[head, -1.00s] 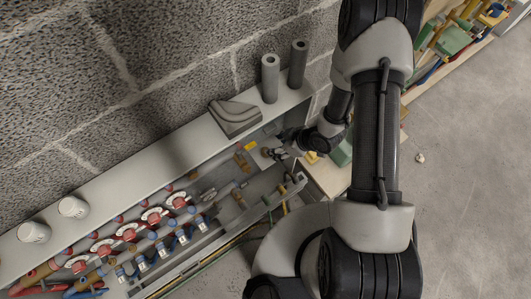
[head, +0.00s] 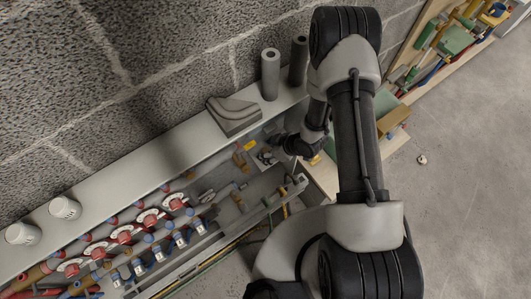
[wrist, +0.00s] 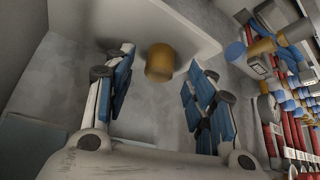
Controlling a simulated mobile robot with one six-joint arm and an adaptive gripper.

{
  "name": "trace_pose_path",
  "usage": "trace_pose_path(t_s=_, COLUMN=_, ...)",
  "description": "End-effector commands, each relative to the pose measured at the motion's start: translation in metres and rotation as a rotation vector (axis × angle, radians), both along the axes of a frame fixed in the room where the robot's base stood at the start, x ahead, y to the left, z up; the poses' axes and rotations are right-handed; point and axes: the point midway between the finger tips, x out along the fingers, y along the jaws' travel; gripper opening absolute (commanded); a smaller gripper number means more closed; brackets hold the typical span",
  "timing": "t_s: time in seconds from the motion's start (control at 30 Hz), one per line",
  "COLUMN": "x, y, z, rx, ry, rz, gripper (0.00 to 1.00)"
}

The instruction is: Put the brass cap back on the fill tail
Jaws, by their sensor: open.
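My gripper (wrist: 158,92) is open, with its two blue-padded fingers spread wide. A brass-coloured cylinder (wrist: 160,62), which looks like the cap, shows in the gap between the fingertips, close to a pale panel. No finger touches it that I can see. In the head view my gripper (head: 268,156) is small and partly hidden, low inside the right end of the manifold cabinet. A brass fitting (wrist: 262,46) with a blue end shows right of the fingers in the wrist view; I cannot tell if it is the fill tail.
The open cabinet holds red-capped valves (head: 124,232) and pipes. Its top ledge carries a grey moulded block (head: 232,117), two grey tubes (head: 270,75) and two white cups (head: 64,208). A block wall stands behind. A tool board (head: 440,45) lies right; the floor there is mostly clear.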

Motion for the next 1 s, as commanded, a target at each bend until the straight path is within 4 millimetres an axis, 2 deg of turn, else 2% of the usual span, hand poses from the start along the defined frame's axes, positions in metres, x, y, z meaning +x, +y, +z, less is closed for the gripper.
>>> trace_pose_path(t_s=0.1, x=0.0037, y=0.0057, z=-0.0108, rx=0.0, ry=0.0, rz=0.001, gripper=0.5)
trace_pose_path(t_s=0.43, x=0.0041, y=0.0056, z=-0.0096, rx=0.001, ry=-0.001, rz=0.0, gripper=0.5)
trace_pose_path(t_s=1.0, x=0.0041, y=0.0055, z=-0.0095, rx=0.001, ry=-0.001, rz=0.0, gripper=0.12)
